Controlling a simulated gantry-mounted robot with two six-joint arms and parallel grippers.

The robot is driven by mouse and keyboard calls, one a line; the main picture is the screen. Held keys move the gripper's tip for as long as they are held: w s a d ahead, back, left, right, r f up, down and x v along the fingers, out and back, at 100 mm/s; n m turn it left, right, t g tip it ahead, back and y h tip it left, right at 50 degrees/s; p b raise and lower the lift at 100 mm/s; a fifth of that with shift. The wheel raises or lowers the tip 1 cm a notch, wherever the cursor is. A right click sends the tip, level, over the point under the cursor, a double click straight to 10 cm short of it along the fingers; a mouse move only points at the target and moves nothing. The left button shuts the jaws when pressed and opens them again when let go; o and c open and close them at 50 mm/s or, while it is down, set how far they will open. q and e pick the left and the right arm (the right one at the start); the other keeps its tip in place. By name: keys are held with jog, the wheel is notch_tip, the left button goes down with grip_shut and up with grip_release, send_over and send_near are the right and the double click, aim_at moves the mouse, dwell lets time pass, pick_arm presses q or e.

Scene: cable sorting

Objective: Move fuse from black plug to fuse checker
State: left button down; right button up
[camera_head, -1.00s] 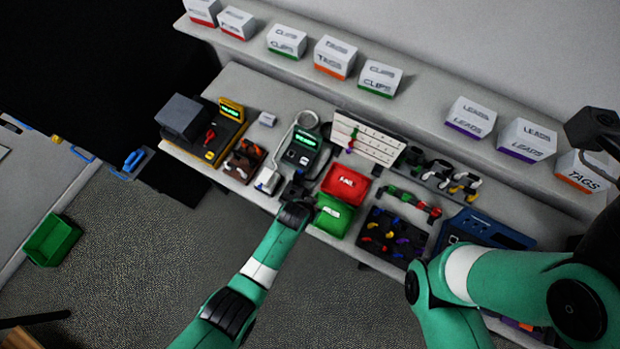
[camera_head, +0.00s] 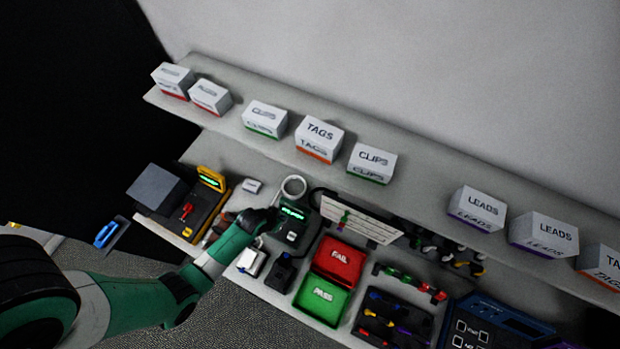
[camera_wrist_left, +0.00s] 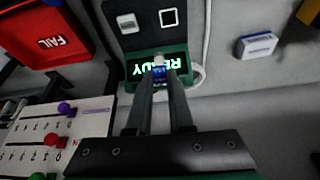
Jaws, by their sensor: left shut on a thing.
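The small blue fuse (camera_wrist_left: 159,73) with a pale end is between the fingertips of my left gripper (camera_wrist_left: 160,84), which is shut on it. My left gripper (camera_head: 272,214) also shows in the head view, at the left edge of the dark green device that appears to be the fuse checker (camera_head: 293,228). In the wrist view, the fuse overlaps the lit READY display of the fuse checker (camera_wrist_left: 128,70); I cannot tell whether they touch. A black plug (camera_head: 281,272) stands in front of the checker, beside a white block. My right gripper is out of view.
Red FAIL (camera_head: 337,262) and green PASS (camera_head: 321,298) trays lie right of the black plug. A white peg board (camera_head: 358,220) stands behind them. A yellow-and-black tester (camera_head: 205,200) stands left. A shelf of labelled boxes (camera_head: 320,138) runs behind. A pale cable loops beside the checker.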

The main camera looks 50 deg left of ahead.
pick_arm(q)
jog(key=shift+n, duration=0.5)
jog(key=f+b, duration=0.1)
jog(key=f, duration=0.1)
jog(key=s+f+b, duration=0.1)
jog(key=f+b, duration=0.1)
jog(key=s+a+f+b, duration=0.1)
jog(key=b, duration=0.1)
jog(key=shift+s+f, duration=0.2)
jog(key=shift+f, duration=0.55)
dwell(0.4)
dwell(0.4)
jog(key=shift+f+b, duration=0.4)
jog(key=shift+f+b, duration=0.3)
jog(key=shift+f, duration=0.2)
dwell(0.7)
